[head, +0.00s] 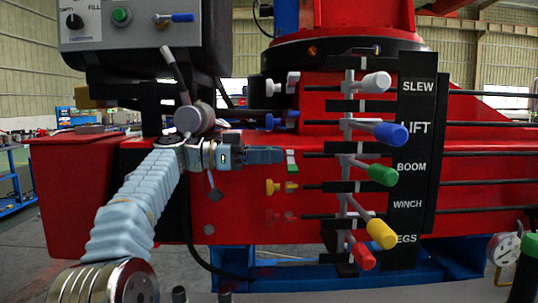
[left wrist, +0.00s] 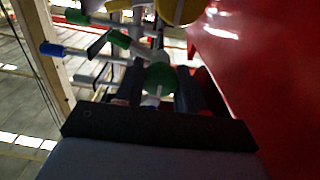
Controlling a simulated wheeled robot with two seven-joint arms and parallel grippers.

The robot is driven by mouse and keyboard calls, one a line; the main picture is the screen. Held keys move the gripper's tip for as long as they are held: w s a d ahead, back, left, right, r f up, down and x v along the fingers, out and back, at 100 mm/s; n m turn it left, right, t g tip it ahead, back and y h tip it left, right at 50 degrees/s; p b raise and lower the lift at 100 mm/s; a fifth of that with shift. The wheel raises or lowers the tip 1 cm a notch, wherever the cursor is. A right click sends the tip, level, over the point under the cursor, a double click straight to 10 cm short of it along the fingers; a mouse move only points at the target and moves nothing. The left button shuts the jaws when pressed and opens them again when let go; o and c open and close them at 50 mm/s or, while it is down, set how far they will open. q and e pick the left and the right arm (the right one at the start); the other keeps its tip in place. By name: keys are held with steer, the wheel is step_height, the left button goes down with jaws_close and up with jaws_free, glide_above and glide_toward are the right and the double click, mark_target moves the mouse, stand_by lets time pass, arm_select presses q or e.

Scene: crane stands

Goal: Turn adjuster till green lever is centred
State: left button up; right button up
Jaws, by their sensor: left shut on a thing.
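The green lever (head: 383,174) is on the red crane's lever stack beside the BOOM label. Its knob sits lower than its inner end and points right and toward me. The green adjuster (head: 292,168) is a small piece with a pale part, on a dark rod left of the stack, level with the BOOM row. My left gripper (head: 283,155) reaches it from the left and is shut on it. In the left wrist view the round green adjuster (left wrist: 160,78) shows between the two dark fingers (left wrist: 160,92). My right gripper is not in view.
The grey (head: 376,82), blue (head: 391,134), yellow (head: 381,234) and red (head: 362,257) levers share the stack. A blue adjuster (head: 283,121) is just above my gripper and a yellow one (head: 283,187) just below. A grey control box (head: 145,35) hangs at upper left.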

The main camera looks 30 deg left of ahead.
arm_select(q)
steer(key=n, duration=0.4)
steer(key=shift+n, duration=0.4)
steer(key=n, duration=0.5)
steer(key=shift+w+a, duration=0.1)
steer(key=shift+w, duration=0.05)
steer(key=n, duration=0.9)
steer(key=shift+f+n, duration=0.1)
steer(key=shift+n, duration=0.3)
steer(key=o, duration=0.9)
steer(key=shift+f, duration=0.1)
steer(key=shift+o, duration=0.2)
